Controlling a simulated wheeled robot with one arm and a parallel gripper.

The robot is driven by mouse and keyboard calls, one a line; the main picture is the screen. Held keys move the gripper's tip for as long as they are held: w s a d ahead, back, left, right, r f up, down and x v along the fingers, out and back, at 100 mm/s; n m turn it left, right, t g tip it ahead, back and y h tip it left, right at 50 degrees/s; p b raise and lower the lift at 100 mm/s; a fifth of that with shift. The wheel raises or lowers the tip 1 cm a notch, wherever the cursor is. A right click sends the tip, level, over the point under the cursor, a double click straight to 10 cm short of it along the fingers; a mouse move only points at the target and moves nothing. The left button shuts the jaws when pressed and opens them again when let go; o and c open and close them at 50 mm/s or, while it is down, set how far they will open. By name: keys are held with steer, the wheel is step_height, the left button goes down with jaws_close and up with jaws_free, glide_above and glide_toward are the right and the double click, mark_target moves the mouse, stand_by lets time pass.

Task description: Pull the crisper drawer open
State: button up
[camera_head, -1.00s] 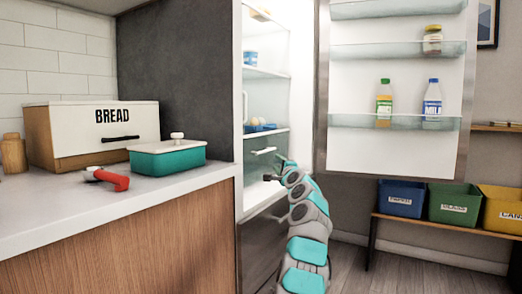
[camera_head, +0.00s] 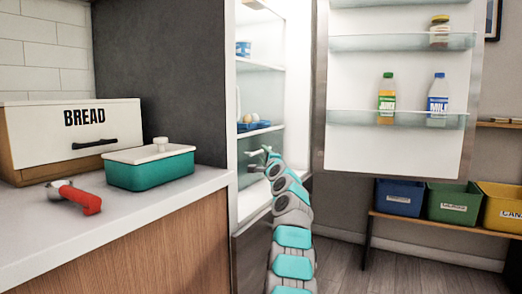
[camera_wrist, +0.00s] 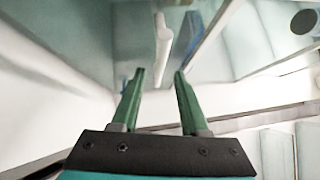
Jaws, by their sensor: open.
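The crisper drawer (camera_head: 247,174) is a pale translucent bin low in the open fridge, below the lowest shelf. Its white bar handle (camera_head: 254,153) is on its front, partly hidden by my gripper. My gripper (camera_head: 267,154) is at the drawer front beside the handle in the head view. In the wrist view, the green fingers of my gripper (camera_wrist: 159,73) are apart with nothing between them. The white handle (camera_wrist: 162,42) lies just beyond the fingertips, roughly in line with the gap. I cannot tell whether the fingers touch it.
The fridge door (camera_head: 395,150) stands wide open on the right, holding bottles and a jar. The counter (camera_head: 120,215) at left carries a bread box (camera_head: 75,135), a teal dish (camera_head: 150,170) and a red-handled tool (camera_head: 80,198). A blue egg tray (camera_head: 255,126) sits above the drawer.

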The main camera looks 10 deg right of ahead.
mark_target(261, 151)
steer(key=shift+w+r+p, duration=0.1)
steer(key=shift+w+p, duration=0.3)
steer(key=shift+w, duration=0.15)
steer(key=shift+w+a+r+p, duration=0.1)
steer(key=shift+w+a+p, duration=0.05)
steer(key=shift+w+p, duration=0.65)
steer(key=shift+w+a+r+p, duration=0.1)
steer(key=shift+w+p, duration=0.45)
steer(key=shift+p, duration=0.4)
steer(key=shift+f, duration=0.1)
jaws_close()
